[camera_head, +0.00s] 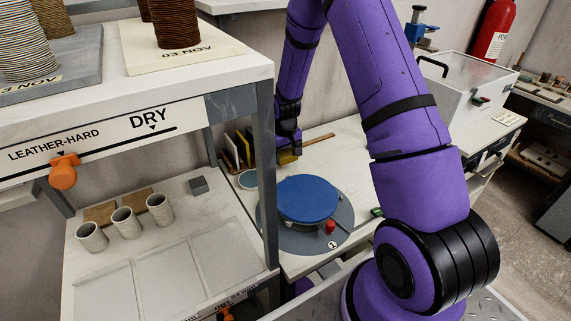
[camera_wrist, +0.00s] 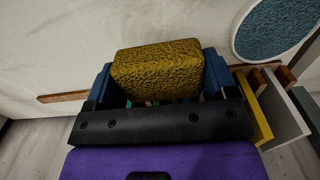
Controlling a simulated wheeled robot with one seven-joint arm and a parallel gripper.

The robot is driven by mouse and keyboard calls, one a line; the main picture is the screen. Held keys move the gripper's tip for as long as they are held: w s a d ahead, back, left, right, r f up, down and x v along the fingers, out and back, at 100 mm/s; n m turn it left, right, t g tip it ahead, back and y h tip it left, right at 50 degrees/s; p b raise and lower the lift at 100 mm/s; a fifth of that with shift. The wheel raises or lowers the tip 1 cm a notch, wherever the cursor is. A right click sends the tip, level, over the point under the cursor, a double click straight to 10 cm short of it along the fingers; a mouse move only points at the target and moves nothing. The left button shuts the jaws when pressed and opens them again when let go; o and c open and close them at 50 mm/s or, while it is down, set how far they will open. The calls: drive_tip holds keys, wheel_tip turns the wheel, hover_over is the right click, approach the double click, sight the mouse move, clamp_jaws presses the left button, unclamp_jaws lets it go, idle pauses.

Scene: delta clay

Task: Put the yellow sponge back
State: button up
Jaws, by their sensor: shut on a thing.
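The yellow sponge (camera_wrist: 158,70) is a rough-textured block held between the two blue fingers of my gripper (camera_wrist: 160,80) in the wrist view. In the head view only a small part of the sponge (camera_head: 287,158) shows below my gripper (camera_head: 289,146). My gripper is over the back of the worktable (camera_head: 352,160), behind the blue wheel. I cannot tell whether the sponge touches the tabletop.
A wooden rack with upright yellow, white and dark boards (camera_head: 238,148) stands left of my gripper. Beside it is a teal round disc (camera_head: 248,180). The blue wheel head (camera_head: 307,198) is in front. A wooden strip (camera_head: 320,138) lies behind. A shelf post (camera_head: 266,170) stands at the left.

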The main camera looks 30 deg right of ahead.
drive_tip(key=shift+f, duration=1.95)
drive_tip(key=shift+f, duration=0.2)
drive_tip(key=o, duration=0.8)
wheel_tip(320, 180, up, 12)
drive_tip(key=shift+r, duration=0.25)
wheel_tip(320, 180, up, 12)
drive_tip(key=t, duration=0.1)
hover_over(285, 170)
drive_tip(key=s+a, duration=0.2)
drive_tip(key=s, duration=0.2)
drive_tip(key=s+a+r+t, duration=0.1)
drive_tip(key=s+a+r, duration=0.2)
drive_tip(key=s+r, duration=0.6)
drive_tip(key=s+a+r+t, duration=0.1)
drive_tip(key=s+r, duration=0.4)
drive_tip(key=s, duration=0.5)
drive_tip(key=s+a+r+t, duration=0.2)
drive_tip(key=s+r, duration=0.2)
drive_tip(key=s, duration=0.6)
drive_tip(key=shift+s+a+r, duration=0.2)
drive_tip(key=shift+r, duration=0.15)
